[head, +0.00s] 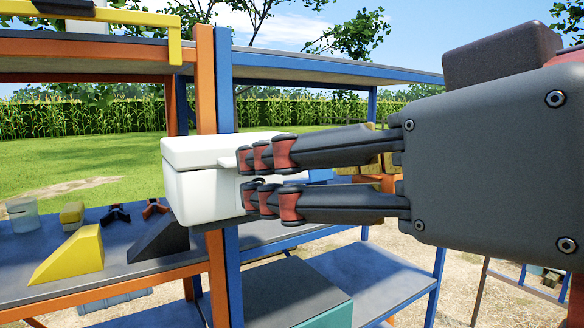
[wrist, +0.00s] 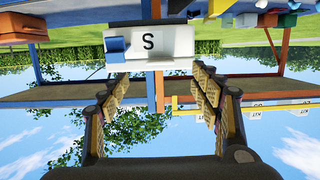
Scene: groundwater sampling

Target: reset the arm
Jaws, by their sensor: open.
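My gripper (head: 246,178) is open and reaches in from the right in the head view, its red-banded fingers pointing left. A white box (head: 192,185) with a lid stands at the fingertips, partly hidden behind them, by the blue and orange posts. In the upside-down wrist view, my open fingers (wrist: 160,88) have clear space between them. The box (wrist: 172,44) is just past the tips, showing a letter S and a blue latch. I cannot tell whether the fingers touch it.
A blue-framed shelf (head: 310,66) and an orange-framed shelf (head: 90,47) stand close around my gripper. A yellow wedge (head: 70,257), a dark wedge (head: 160,240) and a clear cup (head: 22,214) sit on the lower left shelf. A teal-sided box (head: 328,312) is below.

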